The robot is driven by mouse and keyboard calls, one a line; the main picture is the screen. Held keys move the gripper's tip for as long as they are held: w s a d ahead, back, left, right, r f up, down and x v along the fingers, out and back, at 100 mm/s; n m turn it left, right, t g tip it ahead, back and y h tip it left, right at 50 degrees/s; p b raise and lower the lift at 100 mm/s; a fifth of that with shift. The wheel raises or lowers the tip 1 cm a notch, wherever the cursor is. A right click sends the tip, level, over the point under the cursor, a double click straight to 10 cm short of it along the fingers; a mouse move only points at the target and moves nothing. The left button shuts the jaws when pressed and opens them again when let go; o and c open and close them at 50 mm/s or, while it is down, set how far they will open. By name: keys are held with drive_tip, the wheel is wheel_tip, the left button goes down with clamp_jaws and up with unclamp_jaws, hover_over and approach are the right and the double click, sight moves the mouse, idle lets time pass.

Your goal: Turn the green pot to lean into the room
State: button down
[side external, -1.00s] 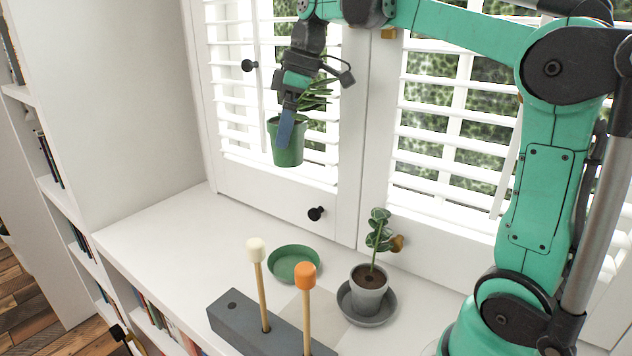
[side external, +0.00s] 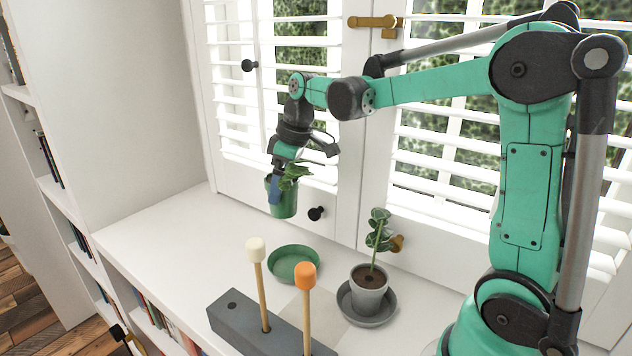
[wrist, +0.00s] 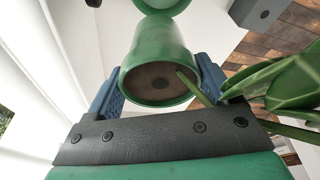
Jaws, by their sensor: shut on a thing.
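The green pot (side external: 284,203) holds a leafy plant (side external: 295,172) and hangs in the air, slightly tilted, above the white sill. My gripper (side external: 275,188) is shut on the pot from above, with a blue finger against its side. In the wrist view the pot (wrist: 158,50) sits between the two blue fingers (wrist: 160,90); its soil and stem show, and the leaves (wrist: 285,85) spread to the right. The empty green saucer (side external: 294,278) lies on the sill below and just right of the pot; part of it also shows in the wrist view (wrist: 162,5).
A grey pot (side external: 369,298) with a small plant stands in a grey saucer (side external: 352,312) to the right. A grey block (side external: 236,312) with upright cream-tipped and orange-tipped sticks stands in front. White shutters with black knobs (side external: 316,213) rise behind. The sill's left part is clear.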

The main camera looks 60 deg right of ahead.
drive_tip(key=shift+m, duration=0.8)
drive_tip(key=f, duration=0.2)
drive_tip(key=s+f, duration=0.1)
drive_tip(key=f, duration=0.2)
drive_tip(key=s+f, duration=0.1)
drive_tip(key=f, duration=0.2)
drive_tip(key=shift+s+a+f, duration=0.1)
drive_tip(key=shift+s+a, duration=0.05)
drive_tip(key=shift+a, duration=0.2)
drive_tip(key=shift+f, duration=1.45)
unclamp_jaws()
drive_tip(key=s+a+r+m+t+h, duration=0.1)
drive_tip(key=s+a+r+m+t, duration=0.2)
drive_tip(key=s+a+r, duration=0.4)
wheel_tip(320, 180, up, 2)
drive_tip(key=shift+s+a+r+t, duration=0.15)
drive_tip(key=shift+s+t, duration=0.45)
drive_tip(key=shift+t, duration=0.1)
